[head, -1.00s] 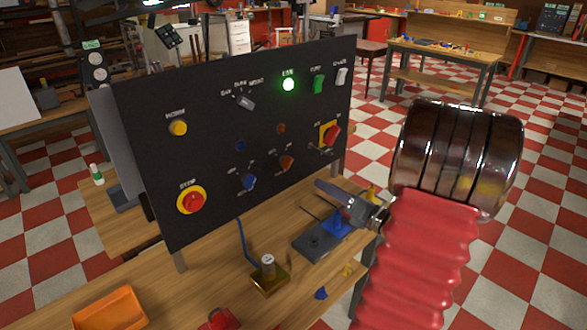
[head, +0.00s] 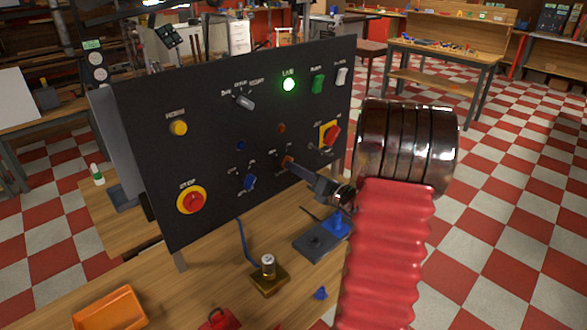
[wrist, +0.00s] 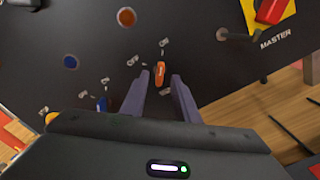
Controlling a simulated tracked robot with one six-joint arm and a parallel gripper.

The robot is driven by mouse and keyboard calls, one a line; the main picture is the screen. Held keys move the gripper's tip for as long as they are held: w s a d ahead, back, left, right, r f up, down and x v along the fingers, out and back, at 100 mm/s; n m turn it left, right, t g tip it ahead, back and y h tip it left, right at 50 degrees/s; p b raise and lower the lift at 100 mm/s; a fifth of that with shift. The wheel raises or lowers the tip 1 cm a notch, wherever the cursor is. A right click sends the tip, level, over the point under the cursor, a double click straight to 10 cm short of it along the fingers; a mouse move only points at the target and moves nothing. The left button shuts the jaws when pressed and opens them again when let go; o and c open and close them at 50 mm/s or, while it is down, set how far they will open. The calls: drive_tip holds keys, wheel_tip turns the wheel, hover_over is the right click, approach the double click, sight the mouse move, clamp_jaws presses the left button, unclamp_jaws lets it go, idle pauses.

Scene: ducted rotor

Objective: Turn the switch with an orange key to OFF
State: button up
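The switch with the orange key (wrist: 161,73) is on the black panel (head: 215,120), low and right of its middle. In the head view the orange key (head: 287,162) shows just past the tip of my gripper (head: 293,165). In the wrist view my gripper (wrist: 160,85) is open, with one finger on each side of the key. The key stands between the fingertips, with a visible gap to both. I cannot tell how deep the fingers reach around it.
A blue key switch (head: 249,182) sits left of the orange one, and a red MASTER switch on yellow (head: 330,133) sits up to the right. A red stop button (head: 192,201) is at lower left. A brass block (head: 269,276) and a blue-grey fixture (head: 318,241) stand on the bench below.

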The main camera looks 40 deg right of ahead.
drive_tip(key=shift+w, duration=0.85)
clamp_jaws()
drive_tip(key=shift+a, duration=0.1)
